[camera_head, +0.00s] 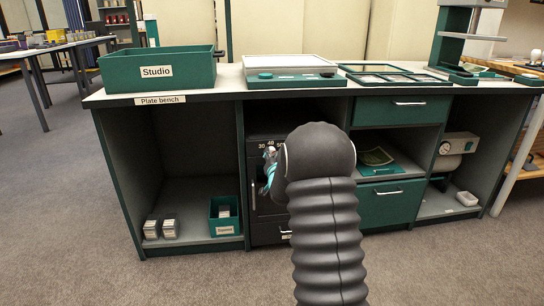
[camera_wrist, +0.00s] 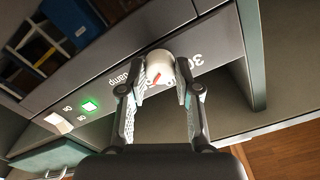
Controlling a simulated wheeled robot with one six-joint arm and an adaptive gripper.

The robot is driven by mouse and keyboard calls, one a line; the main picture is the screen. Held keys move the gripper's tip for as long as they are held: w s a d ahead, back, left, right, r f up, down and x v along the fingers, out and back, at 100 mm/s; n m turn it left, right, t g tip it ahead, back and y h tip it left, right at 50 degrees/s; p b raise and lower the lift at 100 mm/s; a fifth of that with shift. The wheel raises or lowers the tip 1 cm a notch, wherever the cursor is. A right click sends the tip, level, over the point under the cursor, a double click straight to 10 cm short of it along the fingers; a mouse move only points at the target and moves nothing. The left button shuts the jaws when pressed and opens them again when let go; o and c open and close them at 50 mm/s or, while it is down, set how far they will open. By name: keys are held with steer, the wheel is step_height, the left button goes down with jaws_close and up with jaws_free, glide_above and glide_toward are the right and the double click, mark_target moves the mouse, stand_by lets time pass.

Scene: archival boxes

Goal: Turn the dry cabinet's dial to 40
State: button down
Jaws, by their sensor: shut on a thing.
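The dry cabinet (camera_head: 262,205) is a dark unit under the bench, with the numbers 30, 40 and 50 on its upper front. Its dial (camera_wrist: 160,68) is a white round knob with a red pointer mark in the wrist view. My gripper (camera_wrist: 159,92) has one finger on each side of the dial and is shut on it. The number 30 shows to the right of the dial; the other scale numbers are hidden here, so I cannot tell which one the pointer faces. In the head view my gripper (camera_head: 269,170) is at the cabinet front, and my arm hides the dial.
A green lit switch (camera_wrist: 89,105) and a white switch (camera_wrist: 58,122) sit on the panel left of the dial. The bench (camera_head: 225,92) carries a Studio box (camera_head: 158,71) and a flat light-topped unit (camera_head: 290,67). Green drawers (camera_head: 401,109) are to the right.

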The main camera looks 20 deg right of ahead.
steer(key=n, duration=0.5)
steer(key=shift+n, duration=0.4)
steer(key=n, duration=0.5)
steer(key=shift+r, duration=0.1)
steer(key=shift+n, duration=0.4)
steer(key=c, duration=0.8)
jaws_free()
steer(key=v, duration=1.2)
